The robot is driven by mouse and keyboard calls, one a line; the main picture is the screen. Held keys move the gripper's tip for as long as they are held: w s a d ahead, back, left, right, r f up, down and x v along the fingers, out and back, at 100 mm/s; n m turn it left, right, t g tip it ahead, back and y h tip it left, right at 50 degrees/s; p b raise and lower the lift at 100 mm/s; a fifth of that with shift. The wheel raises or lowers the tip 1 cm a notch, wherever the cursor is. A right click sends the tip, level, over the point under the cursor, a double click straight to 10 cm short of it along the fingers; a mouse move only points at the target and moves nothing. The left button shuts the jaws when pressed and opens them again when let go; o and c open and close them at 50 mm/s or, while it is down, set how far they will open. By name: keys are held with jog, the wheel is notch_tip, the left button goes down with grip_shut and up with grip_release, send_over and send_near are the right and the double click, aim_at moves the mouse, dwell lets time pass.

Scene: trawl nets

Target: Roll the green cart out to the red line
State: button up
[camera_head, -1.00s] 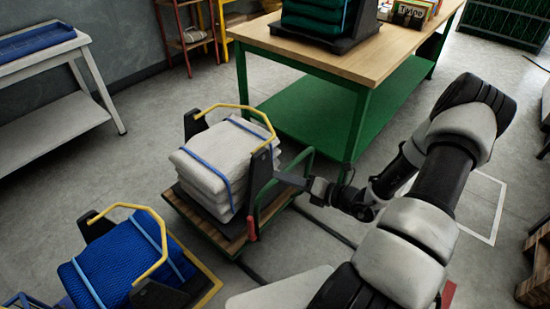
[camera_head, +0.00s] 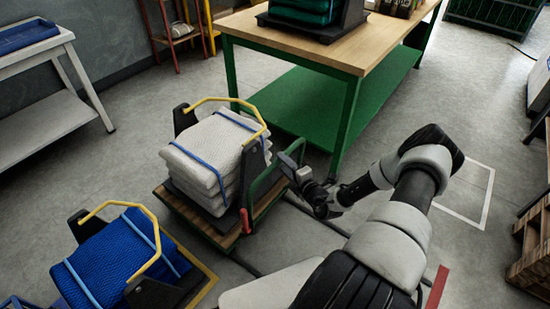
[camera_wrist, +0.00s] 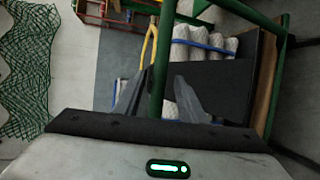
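The green cart has a wooden deck (camera_head: 186,208) and a green tubular push handle (camera_head: 259,186) on its right side. It carries a stack of folded white nets (camera_head: 211,155), strapped in blue, in a black holder with a yellow bail. The red line (camera_head: 437,288) is a short strip on the floor at lower right, partly hidden by my arm. My gripper (camera_head: 289,163) is at the handle. In the wrist view, the green handle bar (camera_wrist: 158,65) passes between the two fingers, which stand apart with a gap on the right side.
Another cart with blue nets (camera_head: 108,262) stands close at lower left. A wood-topped bench with a green shelf (camera_head: 300,108) stands behind the green cart. A grey table (camera_head: 45,105) is at far left. Floor right of my arm, with a white outline (camera_head: 480,205), is clear; pallets (camera_head: 532,250) stand at far right.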

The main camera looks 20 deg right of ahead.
jog(key=b+x, duration=0.1)
jog(key=x, duration=0.5)
jog(key=shift+w, duration=0.4)
jog(key=shift+a, duration=0.1)
grip_shut()
